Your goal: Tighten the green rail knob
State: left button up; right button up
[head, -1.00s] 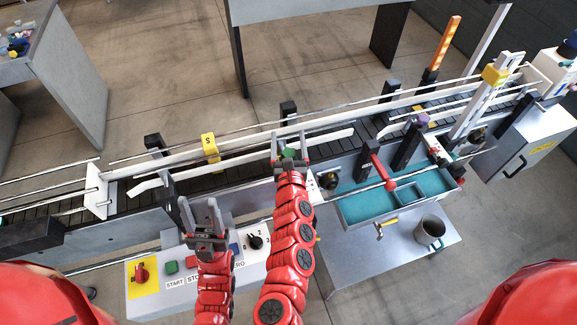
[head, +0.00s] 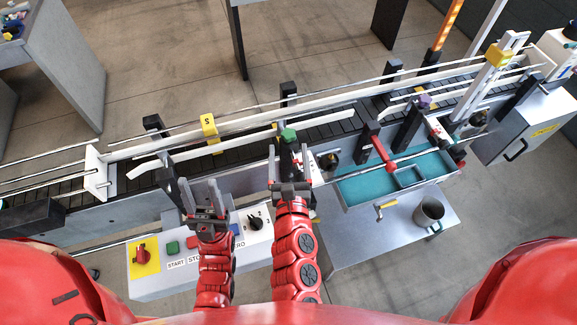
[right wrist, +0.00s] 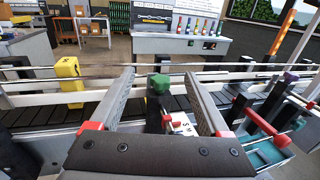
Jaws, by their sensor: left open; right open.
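The green rail knob (head: 288,134) sits on top of a dark post at the near side of the conveyor. My right gripper (head: 291,168) is open and empty, just on the near side of the knob and apart from it. In the right wrist view the green knob (right wrist: 159,84) shows between the two open fingers (right wrist: 163,100), beyond their middle. My left gripper (head: 204,197) is open and empty above the control box, left of my right gripper.
A teal tray (head: 350,190) with a red-handled lever (head: 385,155) is to the right. A yellow block marked 5 (head: 209,130) stands on the rail. A mug (head: 429,213) stands on the lower shelf.

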jog(key=shift+s+r+b, duration=0.15)
jog(key=shift+s+b, duration=0.35)
jog(key=shift+s, duration=1.1)
